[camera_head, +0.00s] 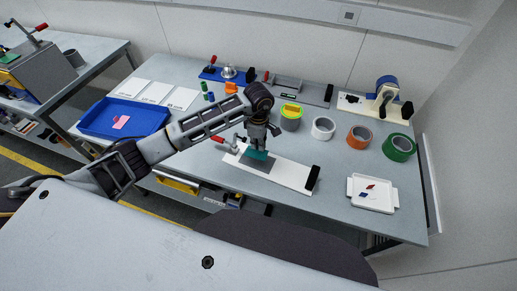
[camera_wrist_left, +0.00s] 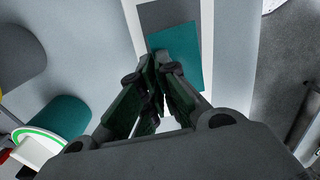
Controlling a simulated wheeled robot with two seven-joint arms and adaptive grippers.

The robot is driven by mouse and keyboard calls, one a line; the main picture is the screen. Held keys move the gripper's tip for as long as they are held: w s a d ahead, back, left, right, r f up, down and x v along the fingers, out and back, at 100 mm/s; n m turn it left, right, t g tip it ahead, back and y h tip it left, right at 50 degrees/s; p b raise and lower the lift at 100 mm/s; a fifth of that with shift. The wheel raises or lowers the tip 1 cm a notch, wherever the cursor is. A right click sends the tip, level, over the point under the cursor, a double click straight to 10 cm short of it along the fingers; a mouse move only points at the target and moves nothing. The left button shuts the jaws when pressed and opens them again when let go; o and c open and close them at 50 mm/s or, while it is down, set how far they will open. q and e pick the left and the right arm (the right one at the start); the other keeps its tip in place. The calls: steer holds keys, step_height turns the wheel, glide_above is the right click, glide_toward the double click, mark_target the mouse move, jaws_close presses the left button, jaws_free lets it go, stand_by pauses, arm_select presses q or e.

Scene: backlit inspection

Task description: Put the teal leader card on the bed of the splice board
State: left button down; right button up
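The teal leader card (camera_head: 257,154) is at my left fingertips, over the grey bed (camera_head: 259,166) of the white splice board (camera_head: 290,178). My left gripper (camera_head: 257,147) points down at the board, its fingers close together on the card. In the left wrist view the card (camera_wrist_left: 185,60) lies beyond the fingertips (camera_wrist_left: 160,66), slightly turned against the grey bed (camera_wrist_left: 170,16), its right edge near the white border. I cannot tell whether the card touches the bed. The fingers hide part of it. My right gripper is not in view.
A red-handled clamp (camera_head: 221,140) stands at the board's left end, a black block (camera_head: 313,177) at its right. Tape rolls, including white (camera_head: 323,128), orange (camera_head: 359,137) and green (camera_head: 399,147), stand behind. A blue tray (camera_head: 100,121) is left; a white tray (camera_head: 358,201) is right.

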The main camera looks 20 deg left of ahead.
mark_target(258, 151)
arm_select(q)
steer(key=shift+f, duration=0.1)
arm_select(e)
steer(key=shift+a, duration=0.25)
arm_select(q)
steer(key=shift+f, duration=0.25)
steer(key=shift+f+p, duration=0.45)
steer(key=shift+f, duration=0.9)
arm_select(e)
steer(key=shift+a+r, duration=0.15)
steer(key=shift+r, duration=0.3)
arm_select(q)
steer(key=shift+f, duration=0.25)
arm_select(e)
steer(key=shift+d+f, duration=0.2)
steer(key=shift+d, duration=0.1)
arm_select(q)
steer(key=shift+f+b, duration=0.4)
steer(key=shift+b, duration=0.2)
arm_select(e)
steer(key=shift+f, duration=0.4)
arm_select(q)
steer(key=c, duration=1.6)
jaws_free()
steer(key=shift+c, duration=0.2)
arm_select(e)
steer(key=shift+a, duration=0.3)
